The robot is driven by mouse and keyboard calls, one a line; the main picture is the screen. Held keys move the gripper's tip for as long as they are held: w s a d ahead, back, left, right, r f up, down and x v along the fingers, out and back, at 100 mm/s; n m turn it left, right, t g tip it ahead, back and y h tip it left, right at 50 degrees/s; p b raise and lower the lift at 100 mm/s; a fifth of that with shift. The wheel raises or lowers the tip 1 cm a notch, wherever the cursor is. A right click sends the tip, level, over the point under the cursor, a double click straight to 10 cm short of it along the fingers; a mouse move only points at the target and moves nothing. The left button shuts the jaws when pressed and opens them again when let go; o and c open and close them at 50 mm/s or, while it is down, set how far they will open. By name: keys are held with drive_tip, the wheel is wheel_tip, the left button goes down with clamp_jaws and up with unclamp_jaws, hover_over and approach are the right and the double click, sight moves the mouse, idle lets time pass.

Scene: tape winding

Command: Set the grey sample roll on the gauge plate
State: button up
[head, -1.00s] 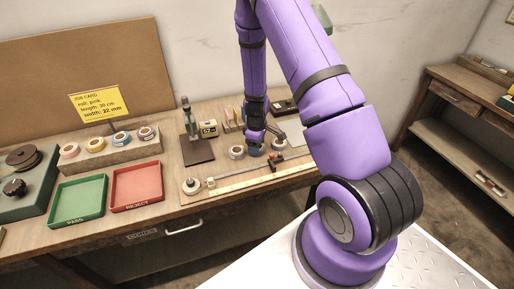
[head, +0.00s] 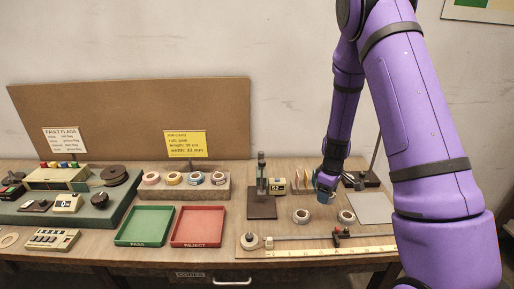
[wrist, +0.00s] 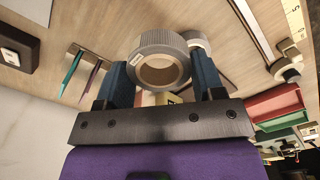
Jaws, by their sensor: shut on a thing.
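The grey sample roll (wrist: 145,42) is a thick ribbed ring with a tan core. In the wrist view it sits between the two blue fingers of my gripper (wrist: 162,80), which is shut on it. In the head view my gripper (head: 325,190) is over the back of the bench, right of the yellow-labelled block; the held roll is not clear there. The gauge with an upright post stands on a dark plate (head: 262,208), left of my gripper. That plate looks bare in front of the post; I take it as the gauge plate.
Two pale rolls stand on the bench, one left (head: 301,216) and one right (head: 346,216) of my gripper. A yellow-labelled block (head: 277,186) and thin upright cards are beside the gauge. A ruler rail (head: 330,250) runs along the front. Green (head: 145,226) and red (head: 198,227) trays lie left.

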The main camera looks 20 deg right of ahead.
drive_tip(key=w+a+f+m, duration=0.1)
drive_tip(key=w+a+m, duration=0.1)
drive_tip(key=a, duration=0.2)
drive_tip(key=w+a+f+m, duration=0.1)
drive_tip(key=a+m, duration=0.1)
drive_tip(key=a, duration=0.2)
drive_tip(key=w+a+f+m, duration=0.1)
drive_tip(key=w+a+m, duration=0.1)
drive_tip(key=a+m, duration=0.1)
drive_tip(key=shift+w+a+f, duration=0.15)
drive_tip(key=shift+w+a, duration=0.05)
drive_tip(key=shift+a, duration=0.25)
drive_tip(key=shift+w+a+f, duration=0.15)
drive_tip(key=shift+a, duration=0.25)
drive_tip(key=shift+a, duration=0.1)
